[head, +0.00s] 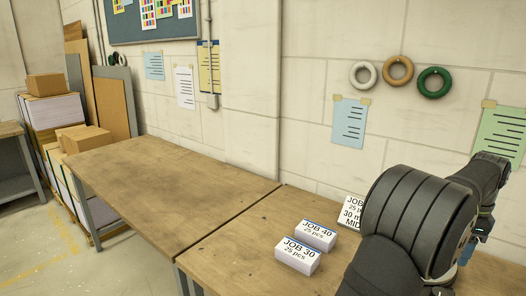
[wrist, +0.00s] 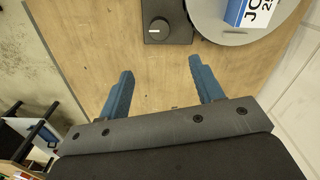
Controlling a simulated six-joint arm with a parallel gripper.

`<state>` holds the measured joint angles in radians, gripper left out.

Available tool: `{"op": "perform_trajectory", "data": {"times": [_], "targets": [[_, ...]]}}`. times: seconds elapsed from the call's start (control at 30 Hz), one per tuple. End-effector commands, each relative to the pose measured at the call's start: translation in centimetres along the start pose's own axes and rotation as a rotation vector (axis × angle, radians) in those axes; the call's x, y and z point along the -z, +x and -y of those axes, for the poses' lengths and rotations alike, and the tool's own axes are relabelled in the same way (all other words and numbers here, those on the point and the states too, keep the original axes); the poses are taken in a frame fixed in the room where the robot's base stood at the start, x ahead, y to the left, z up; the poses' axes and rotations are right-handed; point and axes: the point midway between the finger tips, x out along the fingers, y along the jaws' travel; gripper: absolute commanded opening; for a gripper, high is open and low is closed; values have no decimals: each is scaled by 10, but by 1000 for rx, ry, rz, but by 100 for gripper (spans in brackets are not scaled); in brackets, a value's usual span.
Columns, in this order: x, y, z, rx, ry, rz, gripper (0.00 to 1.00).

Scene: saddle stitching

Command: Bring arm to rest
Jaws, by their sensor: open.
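My gripper (wrist: 163,85) shows in the wrist view with its two blue fingers spread apart and nothing between them. It hangs over the bare wooden table top (wrist: 85,35). In the head view my dark arm fills the lower right and hides part of the table (head: 240,262); the gripper's fingers do not show there.
Two paper stacks, JOB 40 (head: 315,236) and JOB 30 (head: 297,255), lie on the table. A JOB card (head: 351,211) stands partly behind my arm. The wrist view shows a dark knob box (wrist: 167,22) beside a round grey plate (wrist: 210,32) bearing a blue-and-white stack (wrist: 246,12).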

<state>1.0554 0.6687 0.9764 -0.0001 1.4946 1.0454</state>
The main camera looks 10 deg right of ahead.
Motion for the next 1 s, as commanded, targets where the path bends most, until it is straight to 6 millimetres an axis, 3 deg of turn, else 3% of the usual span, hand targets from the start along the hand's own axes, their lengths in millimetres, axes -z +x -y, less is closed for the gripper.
{"op": "perform_trajectory", "data": {"times": [0.7, 1.0], "targets": [[0, 134, -1, -4, 0, 2, 60], [0, 165, -1, -2, 0, 1, 60]]}}
